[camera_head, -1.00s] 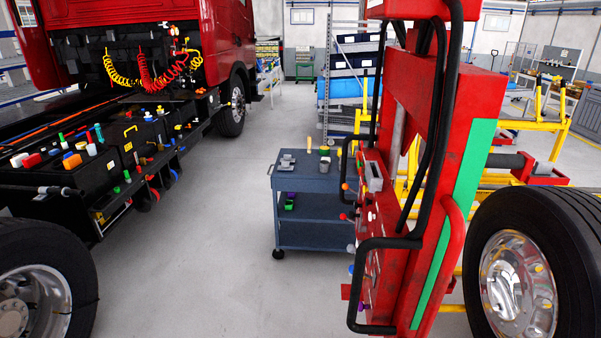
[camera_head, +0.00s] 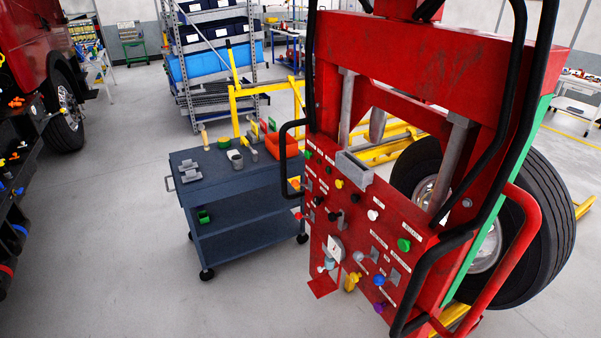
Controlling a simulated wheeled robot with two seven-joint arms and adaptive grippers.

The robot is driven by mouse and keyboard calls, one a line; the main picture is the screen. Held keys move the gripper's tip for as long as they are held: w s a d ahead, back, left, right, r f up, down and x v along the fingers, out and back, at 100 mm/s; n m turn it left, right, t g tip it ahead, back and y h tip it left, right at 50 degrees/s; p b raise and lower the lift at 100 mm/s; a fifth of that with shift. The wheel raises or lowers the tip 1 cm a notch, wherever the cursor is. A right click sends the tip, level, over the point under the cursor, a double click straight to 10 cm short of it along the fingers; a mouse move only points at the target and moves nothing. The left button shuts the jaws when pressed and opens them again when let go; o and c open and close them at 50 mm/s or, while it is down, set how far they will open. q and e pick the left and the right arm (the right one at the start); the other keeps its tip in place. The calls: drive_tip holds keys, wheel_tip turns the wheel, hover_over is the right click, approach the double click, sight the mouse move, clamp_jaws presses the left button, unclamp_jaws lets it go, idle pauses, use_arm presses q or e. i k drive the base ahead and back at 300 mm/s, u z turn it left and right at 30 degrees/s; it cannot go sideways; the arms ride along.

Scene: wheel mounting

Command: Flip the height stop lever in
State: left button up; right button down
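The red lift machine (camera_head: 440,70) stands at the right in the head view. Its front panel (camera_head: 362,225) faces me at an angle and carries several coloured knobs, small levers and white labels. A green knob (camera_head: 404,245), a blue knob (camera_head: 379,280) and a yellow handle (camera_head: 352,282) show on it. A black lever (camera_head: 333,216) sits near the panel's middle. The labels are too small to read, so I cannot tell which control is the height stop lever. Neither of my grippers shows.
A black tubular handle (camera_head: 283,160) juts from the machine's left side. A dark blue tool cart (camera_head: 240,188) stands just left of it. A large wheel (camera_head: 530,215) is behind the machine at right. The floor (camera_head: 110,240) at left is clear.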

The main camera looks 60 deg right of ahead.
sight(295, 183)
drive_tip(key=z, duration=0.75)
drive_tip(key=i, duration=0.85)
drive_tip(key=z, duration=1.35)
drive_tip(key=i, duration=0.35)
drive_tip(key=z, duration=0.3)
